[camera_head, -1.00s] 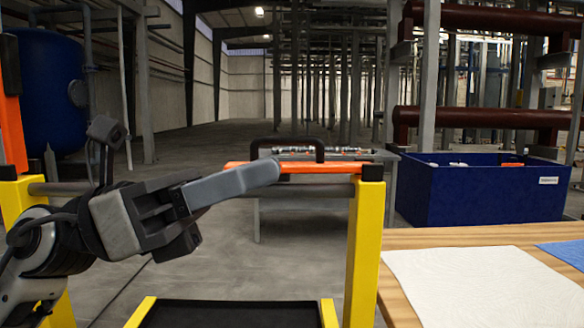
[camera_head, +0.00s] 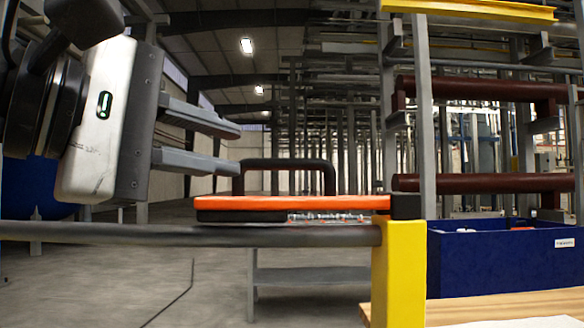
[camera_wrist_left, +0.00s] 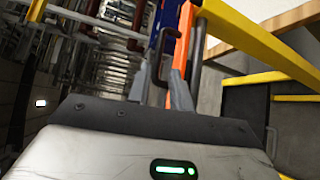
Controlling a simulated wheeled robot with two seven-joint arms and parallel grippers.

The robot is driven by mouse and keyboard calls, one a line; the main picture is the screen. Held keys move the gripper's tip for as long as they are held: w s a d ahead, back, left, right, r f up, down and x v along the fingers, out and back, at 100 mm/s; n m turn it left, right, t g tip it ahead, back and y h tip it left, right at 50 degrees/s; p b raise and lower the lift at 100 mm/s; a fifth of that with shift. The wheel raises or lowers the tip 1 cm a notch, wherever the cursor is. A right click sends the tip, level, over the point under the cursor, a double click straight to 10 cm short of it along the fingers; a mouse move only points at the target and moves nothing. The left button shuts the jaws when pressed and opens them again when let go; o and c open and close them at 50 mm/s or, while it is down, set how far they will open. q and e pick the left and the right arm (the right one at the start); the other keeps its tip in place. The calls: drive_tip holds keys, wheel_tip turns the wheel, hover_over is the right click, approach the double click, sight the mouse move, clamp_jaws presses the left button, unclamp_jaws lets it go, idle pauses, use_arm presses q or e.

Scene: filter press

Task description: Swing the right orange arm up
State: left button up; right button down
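The right orange arm (camera_head: 290,202) lies level, its right end at a black cap on top of the yellow post (camera_head: 398,270). A dark handle (camera_head: 290,163) stands up from it like an arch. In the left wrist view the orange arm (camera_wrist_left: 182,45) runs away from the gripper, with part of it hidden by a finger. My left gripper (camera_head: 238,149) is left of the handle and above the orange arm. Its two fingers are apart with nothing between them, pointing toward the handle; they also show in the left wrist view (camera_wrist_left: 158,82). My right gripper is out of view.
A grey horizontal bar (camera_head: 100,234) runs to the yellow post below the orange arm. A blue bin (camera_head: 490,268) stands at the right, behind a wooden table edge (camera_head: 500,306). A grey table (camera_head: 310,274) stands behind the bar.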

sight(285, 164)
use_arm(q)
drive_tip(key=x, duration=1)
drive_tip(key=shift+w+d+f, duration=0.1)
clamp_jaws()
